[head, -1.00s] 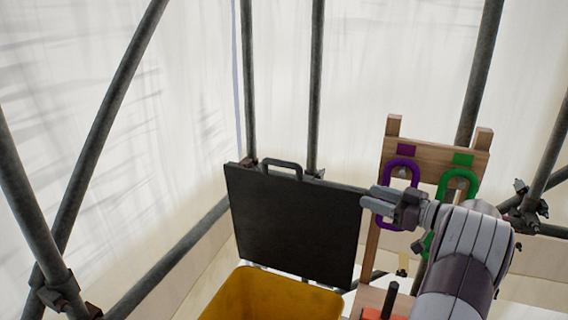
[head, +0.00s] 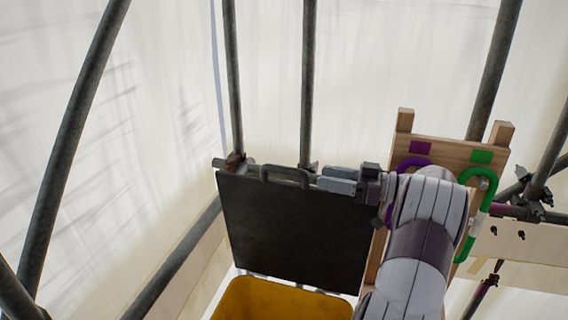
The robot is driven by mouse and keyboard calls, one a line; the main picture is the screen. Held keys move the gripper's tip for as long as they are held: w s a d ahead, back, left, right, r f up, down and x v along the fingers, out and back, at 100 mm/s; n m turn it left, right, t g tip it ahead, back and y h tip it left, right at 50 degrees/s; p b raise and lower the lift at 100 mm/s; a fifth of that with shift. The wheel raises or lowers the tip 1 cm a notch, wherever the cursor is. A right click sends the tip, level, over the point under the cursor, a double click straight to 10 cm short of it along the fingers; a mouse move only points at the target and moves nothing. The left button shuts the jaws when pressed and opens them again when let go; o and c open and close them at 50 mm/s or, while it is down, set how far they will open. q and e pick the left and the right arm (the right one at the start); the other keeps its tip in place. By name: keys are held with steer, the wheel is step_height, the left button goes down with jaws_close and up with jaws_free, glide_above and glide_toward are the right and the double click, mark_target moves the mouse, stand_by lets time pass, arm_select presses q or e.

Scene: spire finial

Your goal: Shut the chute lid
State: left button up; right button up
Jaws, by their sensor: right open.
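The chute lid (head: 295,228) is a dark flat panel that stands raised behind the yellow chute (head: 275,298). A dark handle (head: 285,173) sits on its top edge. My right gripper (head: 325,182) is open at the lid's top edge, just right of the handle, with its fingers pointing left. I cannot tell whether the fingers touch the lid. My right arm hides the lid's right edge and part of the board behind. My left gripper is not in view.
A wooden board (head: 440,150) with a purple shackle (head: 412,163) and a green shackle (head: 480,180) stands to the right behind my arm. Scaffold poles (head: 308,90) rise behind the lid and at both sides. White sheeting closes off the back.

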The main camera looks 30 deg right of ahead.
mark_target(289, 174)
steer(key=p+x, duration=0.3)
steer(key=x, duration=0.6)
steer(key=shift+w, duration=0.25)
steer(key=shift+w+a, duration=0.15)
steer(key=shift+a, duration=0.1)
jaws_close()
